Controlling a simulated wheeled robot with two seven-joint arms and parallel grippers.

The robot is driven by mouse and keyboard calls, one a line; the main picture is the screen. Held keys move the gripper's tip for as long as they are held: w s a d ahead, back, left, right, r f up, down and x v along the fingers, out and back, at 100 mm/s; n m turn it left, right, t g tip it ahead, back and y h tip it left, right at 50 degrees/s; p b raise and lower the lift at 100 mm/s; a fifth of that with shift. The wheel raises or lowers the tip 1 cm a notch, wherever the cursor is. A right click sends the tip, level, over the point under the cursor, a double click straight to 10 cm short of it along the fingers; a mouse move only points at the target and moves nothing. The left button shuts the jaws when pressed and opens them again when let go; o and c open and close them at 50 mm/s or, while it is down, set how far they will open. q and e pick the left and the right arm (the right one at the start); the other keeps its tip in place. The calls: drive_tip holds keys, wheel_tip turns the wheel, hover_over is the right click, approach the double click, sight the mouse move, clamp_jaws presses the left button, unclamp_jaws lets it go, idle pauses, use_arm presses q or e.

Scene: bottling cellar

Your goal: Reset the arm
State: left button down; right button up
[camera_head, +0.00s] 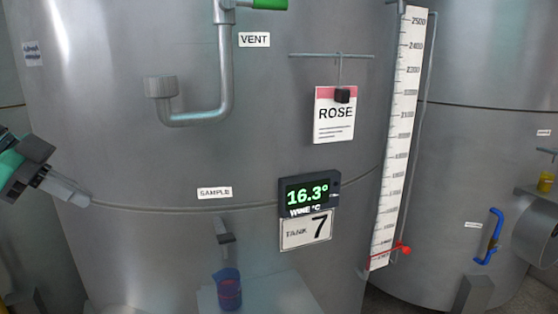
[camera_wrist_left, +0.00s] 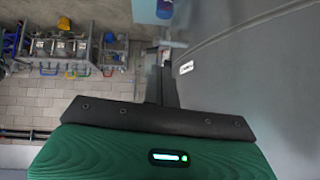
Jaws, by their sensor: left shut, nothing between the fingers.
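My left gripper (camera_head: 68,190) is at the left edge of the head view, in front of the big steel tank (camera_head: 120,130). Its fingers are together with nothing between them, pointing right and slightly down. The left wrist view shows the green gripper body (camera_wrist_left: 160,155) and the dark fingers (camera_wrist_left: 165,88) from behind. My right gripper is in neither view.
The tank carries a vent pipe (camera_head: 225,75), a ROSE card (camera_head: 335,118), a 16.3° display (camera_head: 309,194) and a level scale (camera_head: 397,140) with a red valve handle (camera_head: 404,248). A blue jug (camera_head: 228,290) with dark red contents stands on a shelf (camera_head: 270,297) below.

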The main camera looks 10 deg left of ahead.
use_arm(q)
drive_tip(key=w+d+f+n+g+y, duration=0.15)
drive_tip(key=d+f, duration=0.25)
drive_tip(key=f, duration=1.4)
drive_tip(key=w+d+f+n+y, duration=0.1)
drive_tip(key=w+d+f+n, duration=0.15)
drive_tip(key=f, duration=1.45)
drive_tip(key=s+d+f+n+y, duration=0.25)
drive_tip(key=s+d+f, duration=0.25)
drive_tip(key=s+f, duration=0.4)
drive_tip(key=s+d+f+n+y, duration=0.2)
drive_tip(key=s+d+f+n, duration=0.25)
drive_tip(key=s+f, duration=0.5)
wheel_tip(320, 180, down, 27)
drive_tip(key=m+g, duration=0.1)
drive_tip(key=g, duration=0.1)
drive_tip(key=s+a+f+g, duration=0.1)
drive_tip(key=s+a+f, duration=0.1)
drive_tip(key=s+f, duration=1.8)
drive_tip(key=shift+s+a+f, duration=0.25)
drive_tip(key=shift+a+f, duration=0.15)
drive_tip(key=shift+f, duration=0.5)
